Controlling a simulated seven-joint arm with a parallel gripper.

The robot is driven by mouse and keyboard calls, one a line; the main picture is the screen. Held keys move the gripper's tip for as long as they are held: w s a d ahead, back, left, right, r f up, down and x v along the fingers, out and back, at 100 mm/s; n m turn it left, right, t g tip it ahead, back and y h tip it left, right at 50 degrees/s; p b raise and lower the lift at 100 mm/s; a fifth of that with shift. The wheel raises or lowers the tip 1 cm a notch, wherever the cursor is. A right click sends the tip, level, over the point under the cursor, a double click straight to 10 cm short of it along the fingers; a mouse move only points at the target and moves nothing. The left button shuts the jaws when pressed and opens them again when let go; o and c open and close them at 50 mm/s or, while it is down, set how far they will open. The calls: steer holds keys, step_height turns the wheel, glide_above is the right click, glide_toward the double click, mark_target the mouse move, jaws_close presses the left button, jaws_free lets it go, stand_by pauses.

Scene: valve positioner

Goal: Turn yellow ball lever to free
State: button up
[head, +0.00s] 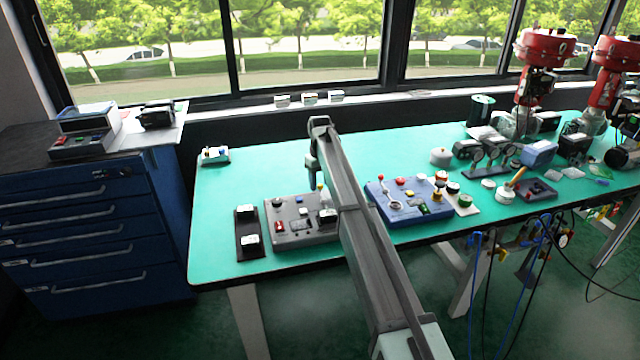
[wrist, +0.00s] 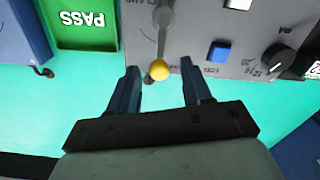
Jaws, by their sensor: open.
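The lever with a yellow ball (wrist: 158,70) at its end stands out from the grey panel (wrist: 205,30) in the wrist view. Its grey shaft (wrist: 162,30) runs from a round pivot at the top to the ball. In the head view the lever (head: 321,190) shows small on the grey panel (head: 285,236), beside my arm. My gripper (wrist: 160,67) is open, with one dark finger on each side of the ball and gaps between. A label reading CLAMP is partly visible left of the shaft; no FREE marking is readable.
On the panel a blue button (wrist: 219,51) and a black knob (wrist: 284,61) lie right of the lever in the wrist view. A green PASS tray (wrist: 107,42) is at left. In the head view a blue panel (head: 378,189) stands right of my arm.

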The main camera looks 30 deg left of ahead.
mark_target(320, 185)
step_height(320, 185, up, 13)
stand_by(0.4)
stand_by(0.4)
